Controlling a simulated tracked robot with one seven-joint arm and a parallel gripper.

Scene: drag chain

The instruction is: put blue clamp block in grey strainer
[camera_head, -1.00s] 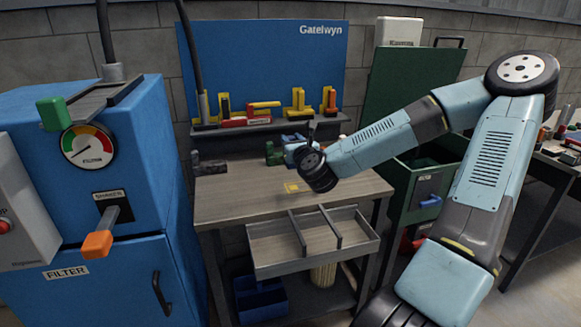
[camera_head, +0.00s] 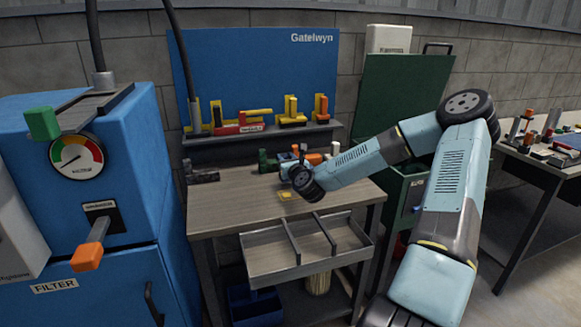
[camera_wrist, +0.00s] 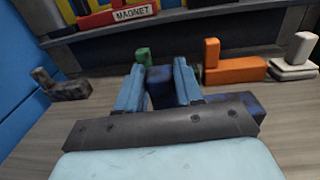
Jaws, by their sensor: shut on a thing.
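My gripper (camera_wrist: 158,90) is shut on the blue clamp block (camera_wrist: 160,88), a dark blue piece between its two light blue fingers in the wrist view. More dark blue shows to the right, behind the wrist bar. In the head view my gripper (camera_head: 288,169) is over the back part of the wooden workbench (camera_head: 225,205), partly hidden by my own wrist. Whether the block touches the bench I cannot tell. I cannot pick out a grey strainer for certain in either view.
A green block (camera_head: 267,160), an orange block (camera_wrist: 235,70) and a white block (camera_wrist: 294,62) stand near my gripper. A dark grey block (camera_head: 200,174) lies at the bench's left. A divided grey tray (camera_head: 270,262) juts from the front. A blue filter cabinet (camera_head: 110,200) stands left.

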